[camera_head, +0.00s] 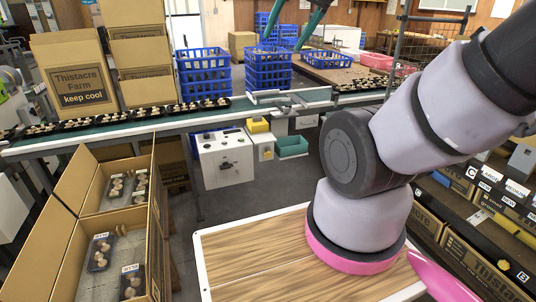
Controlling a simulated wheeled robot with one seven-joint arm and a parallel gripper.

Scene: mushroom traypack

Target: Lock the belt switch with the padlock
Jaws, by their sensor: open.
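A white control box (222,158) hangs under the front edge of the conveyor, left of centre. It carries small buttons and a dark rotary handle (226,165), which looks like the belt switch. A smaller yellow-and-white box (265,147) is mounted just to its right. I cannot make out a padlock in this view. My arm rises from the wood-topped surface and goes out of the picture at the upper right. My gripper is not in view, so its place relative to the switch does not show.
The conveyor belt (118,130) carries dark trays of mushrooms. An open carton (62,240) with packed trays stands at lower left. A teal bin (292,146) is below the belt. A shelf of labelled boxes (480,262) lines the right. The wood-topped surface (245,255) is clear.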

